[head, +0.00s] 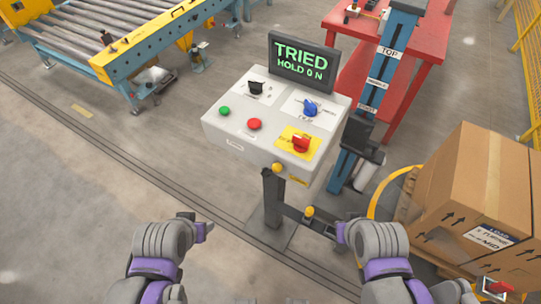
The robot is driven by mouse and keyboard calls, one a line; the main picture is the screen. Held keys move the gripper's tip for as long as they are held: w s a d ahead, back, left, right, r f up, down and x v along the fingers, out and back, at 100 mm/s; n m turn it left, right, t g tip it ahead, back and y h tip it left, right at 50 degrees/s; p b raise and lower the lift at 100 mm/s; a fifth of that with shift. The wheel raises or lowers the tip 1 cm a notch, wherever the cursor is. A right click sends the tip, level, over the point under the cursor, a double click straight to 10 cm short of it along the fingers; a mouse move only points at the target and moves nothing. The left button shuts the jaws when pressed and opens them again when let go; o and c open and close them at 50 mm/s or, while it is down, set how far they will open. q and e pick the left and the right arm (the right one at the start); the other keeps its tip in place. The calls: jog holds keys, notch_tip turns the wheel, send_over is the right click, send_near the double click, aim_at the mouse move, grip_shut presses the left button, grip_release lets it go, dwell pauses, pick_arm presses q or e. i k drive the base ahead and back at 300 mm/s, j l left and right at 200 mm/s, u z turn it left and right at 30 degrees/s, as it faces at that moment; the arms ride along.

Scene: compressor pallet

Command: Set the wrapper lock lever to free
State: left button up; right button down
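A grey control box (230,128) stands on a post in the middle of the head view. It carries a red rotary handle on a yellow plate (300,143), a blue knob (310,108) and a black knob (255,88). I cannot read which control is the wrapper lock lever or how it is set. My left gripper (204,230) is in front of the box, low and to its left. My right gripper (342,232) is low and to its right. Both are apart from the box and seem empty; their finger openings are too small to tell.
A display (303,62) above the box reads "TRIED HOLD 0 N". A yellow knob (278,168) sits under the box, another (309,211) on a low bar. A blue mast (375,85), a red table (425,60) and cartons (480,190) stand right. A roller conveyor (90,35) is back left.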

aim_at(276, 167)
jog(key=j+z, duration=0.25)
jog(key=j, duration=0.15)
jog(key=k+j+z, duration=0.1)
jog(key=j+z, duration=0.15)
jog(key=j, duration=0.15)
jog(key=k+j+z, duration=0.1)
jog(key=j+z, duration=0.15)
jog(key=k+j+z, duration=0.25)
jog(key=j, duration=0.25)
jog(key=i, duration=0.1)
